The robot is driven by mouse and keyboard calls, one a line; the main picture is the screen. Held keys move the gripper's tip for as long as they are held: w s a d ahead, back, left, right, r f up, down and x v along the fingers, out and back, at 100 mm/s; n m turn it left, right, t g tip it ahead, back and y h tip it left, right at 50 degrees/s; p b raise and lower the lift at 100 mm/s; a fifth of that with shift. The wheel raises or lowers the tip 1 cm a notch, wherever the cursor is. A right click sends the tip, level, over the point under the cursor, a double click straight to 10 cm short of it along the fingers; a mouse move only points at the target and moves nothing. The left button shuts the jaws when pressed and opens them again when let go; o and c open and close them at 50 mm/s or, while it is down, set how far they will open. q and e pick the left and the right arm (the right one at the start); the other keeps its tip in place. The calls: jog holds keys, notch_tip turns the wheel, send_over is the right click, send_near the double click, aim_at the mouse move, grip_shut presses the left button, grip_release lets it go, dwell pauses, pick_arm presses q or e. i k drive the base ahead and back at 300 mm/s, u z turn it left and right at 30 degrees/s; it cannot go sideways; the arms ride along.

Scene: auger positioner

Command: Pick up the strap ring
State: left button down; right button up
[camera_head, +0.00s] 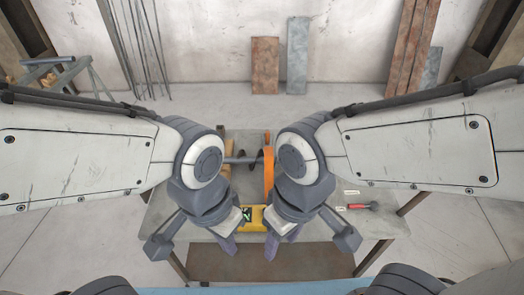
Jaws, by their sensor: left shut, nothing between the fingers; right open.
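An orange upright piece (268,172), probably the strap ring, stands on the workbench (323,235) between my arms. It shows as a narrow band, partly hidden by my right arm, so its full shape cannot be told. My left gripper (228,245) is shut and empty, over the front of the bench, in front and to the left of the orange piece. My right gripper (271,246) is open, in front of the orange piece and close to its line. Neither gripper appears to touch it.
A yellow device (251,217) with a dark and green face lies between the grippers. A grey shaft with dark flights (242,160) lies behind, partly hidden. A red-handled tool (360,206) and small labels lie at the right, where the bench is mostly clear.

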aim_at(267, 141)
jog(key=z, duration=0.4)
jog(key=k, duration=0.5)
jog(key=z, duration=0.3)
jog(key=i, duration=0.75)
jog(key=u, duration=1.05)
jog(key=i, duration=0.35)
jog(key=u, duration=0.4)
